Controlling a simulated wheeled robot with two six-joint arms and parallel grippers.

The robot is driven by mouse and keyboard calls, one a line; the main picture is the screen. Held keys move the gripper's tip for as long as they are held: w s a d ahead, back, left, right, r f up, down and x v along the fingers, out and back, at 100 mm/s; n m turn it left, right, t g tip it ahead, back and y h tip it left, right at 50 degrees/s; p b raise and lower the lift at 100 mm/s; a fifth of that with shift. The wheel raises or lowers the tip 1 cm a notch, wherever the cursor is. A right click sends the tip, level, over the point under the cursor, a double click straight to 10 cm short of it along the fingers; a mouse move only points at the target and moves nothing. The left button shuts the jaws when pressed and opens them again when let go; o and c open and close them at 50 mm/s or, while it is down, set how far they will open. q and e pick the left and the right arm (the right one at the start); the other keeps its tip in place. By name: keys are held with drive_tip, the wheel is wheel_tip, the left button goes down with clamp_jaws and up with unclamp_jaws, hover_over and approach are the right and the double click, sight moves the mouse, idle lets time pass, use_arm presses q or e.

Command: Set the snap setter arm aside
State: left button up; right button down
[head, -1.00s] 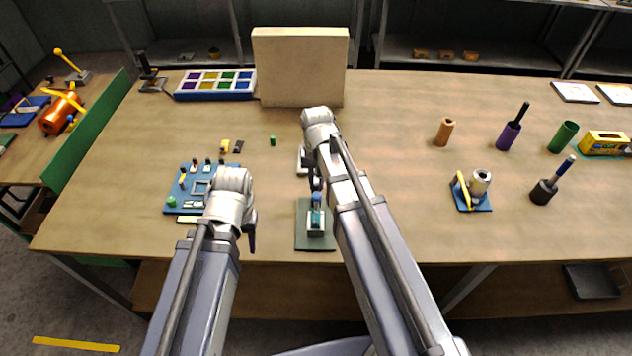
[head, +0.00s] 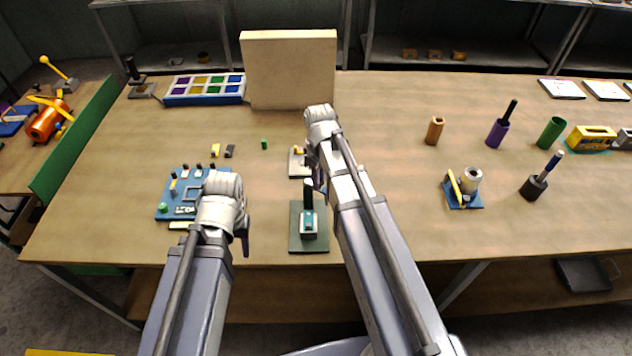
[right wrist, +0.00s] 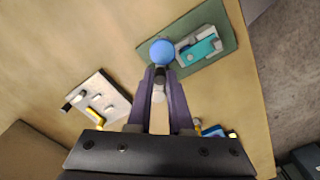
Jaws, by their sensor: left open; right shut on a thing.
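The snap setter's green base (head: 296,244) stands near the table's front edge, with a grey and teal block (head: 308,226) and a dark upright post (head: 308,192) on it. The base (right wrist: 229,36) and block (right wrist: 200,48) also show in the right wrist view. My right gripper (right wrist: 160,80) is shut on the snap setter arm, whose blue round knob (right wrist: 162,52) sticks out past the fingertips. In the head view my right gripper (head: 318,180) is just behind and right of the post; the held arm is mostly hidden there. My left gripper (head: 246,236) is open and empty, left of the base.
A white plate with small parts (right wrist: 108,92) lies behind the base, close to my right gripper. A blue tray of parts (head: 165,207) is beside my left arm. A cream board (head: 288,70) stands at the back. The table between my right arm and the brown cup (head: 434,130) is clear.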

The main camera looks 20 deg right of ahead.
drive_tip(key=shift+w+d+n, duration=0.25)
drive_tip(key=shift+w+n, duration=0.1)
drive_tip(key=shift+n, duration=0.9)
drive_tip(key=shift+w+d+n, duration=0.25)
drive_tip(key=shift+w+n, duration=0.1)
drive_tip(key=shift+n, duration=0.95)
drive_tip(key=shift+w+d+n, duration=0.25)
drive_tip(key=shift+w+n, duration=0.1)
drive_tip(key=shift+n, duration=0.9)
drive_tip(key=shift+w, duration=0.1)
drive_tip(key=c, duration=0.8)
unclamp_jaws()
drive_tip(key=shift+r, duration=0.1)
wheel_tip(320, 180, up, 8)
drive_tip(key=p, duration=0.8)
